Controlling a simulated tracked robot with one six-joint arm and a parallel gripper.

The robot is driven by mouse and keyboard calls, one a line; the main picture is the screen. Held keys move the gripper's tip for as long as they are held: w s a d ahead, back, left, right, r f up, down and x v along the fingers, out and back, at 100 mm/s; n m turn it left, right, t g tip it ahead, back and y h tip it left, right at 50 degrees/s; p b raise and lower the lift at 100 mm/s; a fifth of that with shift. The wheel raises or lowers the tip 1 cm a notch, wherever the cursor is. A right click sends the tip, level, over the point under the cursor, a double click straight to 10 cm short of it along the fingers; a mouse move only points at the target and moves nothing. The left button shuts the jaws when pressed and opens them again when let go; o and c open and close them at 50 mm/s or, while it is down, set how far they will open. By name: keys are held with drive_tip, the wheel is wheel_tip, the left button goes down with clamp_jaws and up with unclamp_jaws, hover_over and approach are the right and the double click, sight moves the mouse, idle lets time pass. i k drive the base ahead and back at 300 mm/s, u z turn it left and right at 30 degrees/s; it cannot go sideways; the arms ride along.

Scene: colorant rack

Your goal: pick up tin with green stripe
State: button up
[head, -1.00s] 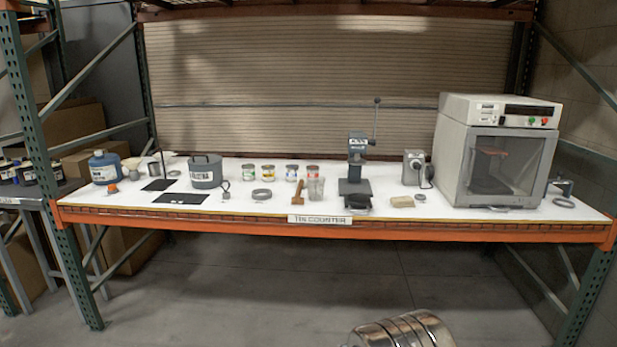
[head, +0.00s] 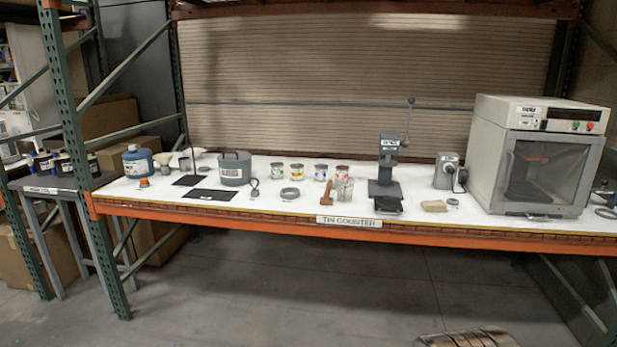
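The tin with the green stripe (head: 277,171) stands upright on the white counter (head: 135,194), just right of the large grey pot (head: 235,168). It is the leftmost in a row of small tins. To its right are a tin with a yellow stripe (head: 297,172), one with a blue or purple stripe (head: 321,172) and one with a red stripe (head: 342,171). A clear glass jar (head: 345,189) stands in front of the red one. My gripper's fingers are not in view.
A grey ring (head: 290,194) and a small dark clip-like item (head: 254,188) lie in front of the tins. A wooden block tool (head: 328,192), a press (head: 388,175) and a boxy oven (head: 540,155) stand to the right. A green rack post (head: 85,160) stands at left. The floor in front is mostly clear.

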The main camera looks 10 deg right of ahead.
sight(276, 172)
drive_tip(key=u, duration=0.05)
drive_tip(key=i, duration=1)
drive_tip(key=z, duration=0.05)
